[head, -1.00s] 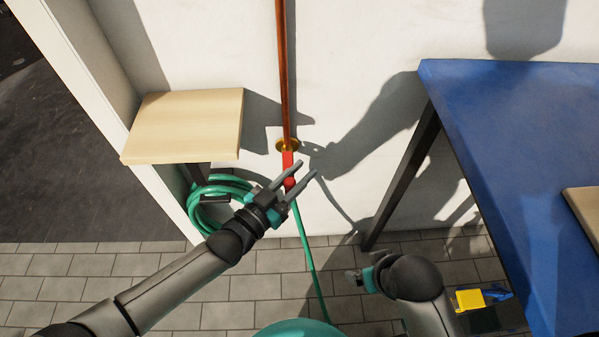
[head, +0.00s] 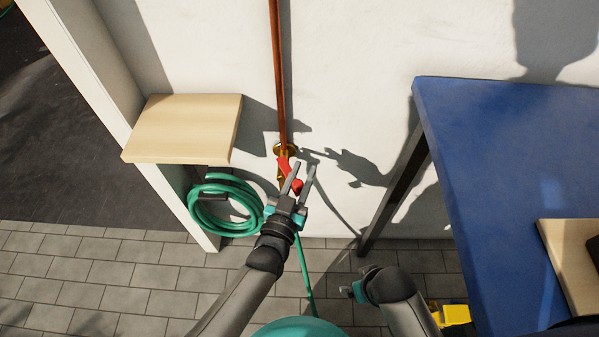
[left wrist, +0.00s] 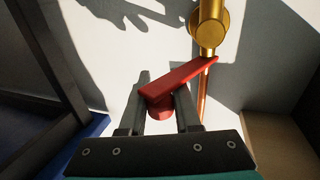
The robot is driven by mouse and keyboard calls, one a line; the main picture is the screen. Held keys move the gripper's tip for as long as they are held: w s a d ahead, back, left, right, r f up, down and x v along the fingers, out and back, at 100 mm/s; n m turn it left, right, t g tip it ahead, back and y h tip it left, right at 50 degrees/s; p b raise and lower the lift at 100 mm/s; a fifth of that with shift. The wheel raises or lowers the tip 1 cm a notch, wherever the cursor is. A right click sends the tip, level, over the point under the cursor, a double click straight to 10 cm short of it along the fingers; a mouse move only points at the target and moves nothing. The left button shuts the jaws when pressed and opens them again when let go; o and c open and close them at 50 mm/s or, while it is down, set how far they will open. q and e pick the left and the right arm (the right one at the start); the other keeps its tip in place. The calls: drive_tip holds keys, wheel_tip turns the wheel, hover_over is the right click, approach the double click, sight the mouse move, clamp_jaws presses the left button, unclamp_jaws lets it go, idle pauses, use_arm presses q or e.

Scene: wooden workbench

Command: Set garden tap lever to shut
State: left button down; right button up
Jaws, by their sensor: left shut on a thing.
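The red tap lever (head: 284,165) sits on the brass garden tap (head: 285,149), at the foot of a copper pipe on the white wall. The lever slants down and right from the tap. My left gripper (head: 304,167) is shut on the lever's outer end, with a finger on each side of its round red knob. In the left wrist view the lever (left wrist: 182,84) runs from the brass tap (left wrist: 208,32) to between the fingers. My right gripper (head: 357,283) hangs low over the paving, apart from the tap; its jaws are unclear.
A small wooden shelf (head: 184,128) juts out left of the tap, above a coiled green hose (head: 225,222). A blue table (head: 510,170) stands at the right. A yellow thing (head: 453,314) lies low beside my right arm. The wall between tap and table is clear.

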use_arm(q)
drive_tip(key=shift+w+d+n+y, duration=0.1)
drive_tip(key=shift+d+n+y, duration=0.2)
drive_tip(key=shift+y, duration=0.2)
use_arm(e)
drive_tip(key=shift+f, duration=0.1)
use_arm(q)
drive_tip(key=shift+t, duration=0.3)
drive_tip(key=c, duration=0.6)
unclamp_jaws()
drive_tip(key=shift+a, duration=0.15)
